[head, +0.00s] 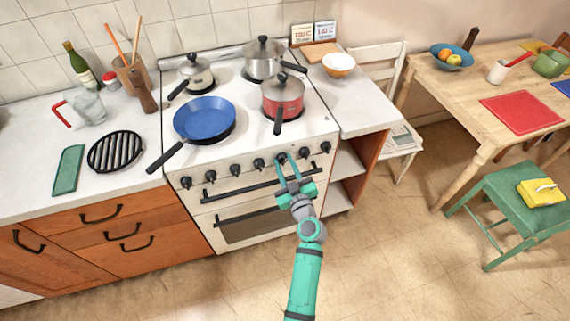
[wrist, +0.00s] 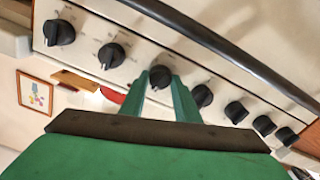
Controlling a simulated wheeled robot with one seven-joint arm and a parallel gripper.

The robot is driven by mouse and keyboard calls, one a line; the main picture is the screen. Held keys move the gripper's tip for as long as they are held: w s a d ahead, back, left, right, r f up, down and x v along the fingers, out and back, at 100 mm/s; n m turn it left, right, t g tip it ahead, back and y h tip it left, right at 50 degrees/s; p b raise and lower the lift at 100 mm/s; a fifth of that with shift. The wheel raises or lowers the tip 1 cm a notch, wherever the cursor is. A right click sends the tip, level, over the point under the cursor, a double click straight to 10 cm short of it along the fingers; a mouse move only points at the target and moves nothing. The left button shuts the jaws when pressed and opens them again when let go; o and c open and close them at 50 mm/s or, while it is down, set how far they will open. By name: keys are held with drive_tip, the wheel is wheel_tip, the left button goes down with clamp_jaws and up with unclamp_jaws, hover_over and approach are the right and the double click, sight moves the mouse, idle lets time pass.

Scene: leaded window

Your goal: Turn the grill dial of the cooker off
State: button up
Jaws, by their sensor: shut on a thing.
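The white cooker (head: 250,182) has a row of black dials along its front panel. My green gripper (head: 290,170) reaches up to this panel and is shut on the dial third from the right in the head view. In the wrist view my gripper (wrist: 160,82) has one finger on each side of that black dial (wrist: 160,75). The dial's marker and the small panel print are too small to read, so I cannot tell its setting or confirm that it is the grill dial.
Neighbouring dials sit close on both sides, at the left (wrist: 111,55) and right (wrist: 202,95) in the wrist view. The oven door handles (head: 240,186) run below. A blue frying pan (head: 204,118) and a red saucepan (head: 283,97) stand on the hob. The floor in front is clear.

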drive_tip(key=shift+f+n, duration=0.15)
drive_tip(key=shift+n, duration=1.05)
drive_tip(key=o, duration=1)
drive_tip(key=shift+o, duration=0.2)
drive_tip(key=v, duration=1.1)
drive_tip(key=shift+w+a, duration=0.1)
